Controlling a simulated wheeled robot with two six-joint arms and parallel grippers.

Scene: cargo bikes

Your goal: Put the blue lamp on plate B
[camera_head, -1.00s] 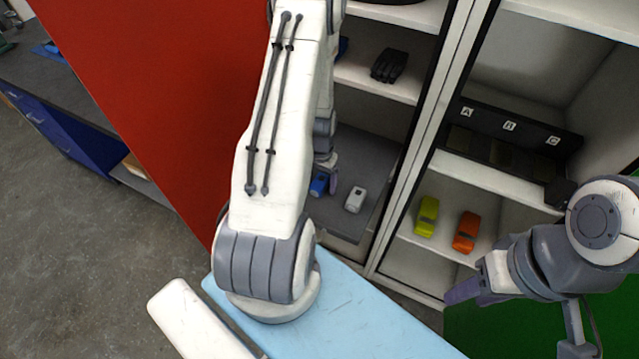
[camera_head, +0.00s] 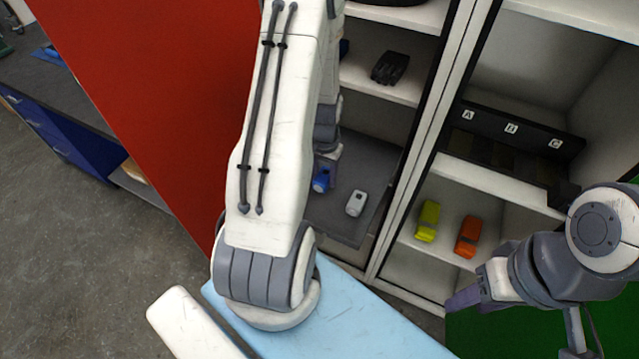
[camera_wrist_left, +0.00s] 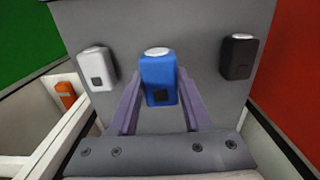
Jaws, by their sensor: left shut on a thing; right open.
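The blue lamp (camera_wrist_left: 160,84) is between the two fingers of my left gripper (camera_wrist_left: 158,92) in the left wrist view, and the gripper is shut on it. In the head view the blue lamp (camera_head: 321,180) shows at the grey shelf, partly hidden by my left gripper (camera_head: 327,168). Plate B (camera_head: 507,147) is in the row below the letter B, on the upper shelf of the right cabinet, dark and hard to make out. My right gripper (camera_head: 466,299) is open and empty, in front of the right cabinet, away from the lamp.
A white lamp (camera_head: 356,203) and a black lamp (camera_wrist_left: 238,57) flank the blue one on the grey shelf. Black gloves (camera_head: 390,67) lie above. A cabinet post (camera_head: 424,140) separates the two bays.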

